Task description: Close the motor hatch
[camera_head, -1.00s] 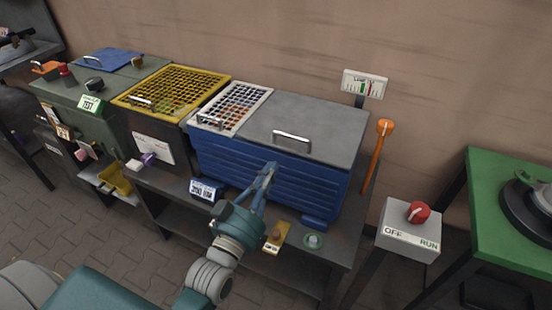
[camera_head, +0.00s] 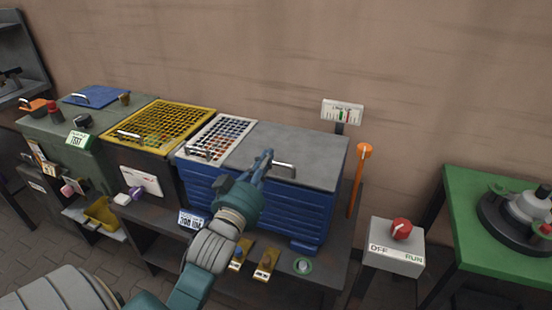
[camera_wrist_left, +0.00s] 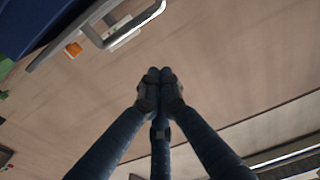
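A flat grey lid (camera_head: 301,151) with a metal handle (camera_head: 284,170) lies on the blue ribbed box (camera_head: 296,214); I take it to be the motor hatch. It looks lowered and about level with the white-framed grate beside it. My left gripper (camera_head: 264,156) is in front of the box at lid height, just left of the handle. In the left wrist view, the handle (camera_wrist_left: 125,27) is up and left of the gripper (camera_wrist_left: 160,76), whose fingertips meet with nothing between them. My right gripper is not in view.
A white-framed grate (camera_head: 226,141) and a yellow grate (camera_head: 168,124) are to the left. An orange-knobbed lever (camera_head: 360,172) stands at the box's right. A grey OFF/RUN switch box (camera_head: 396,248) and a green table (camera_head: 485,182) are farther right.

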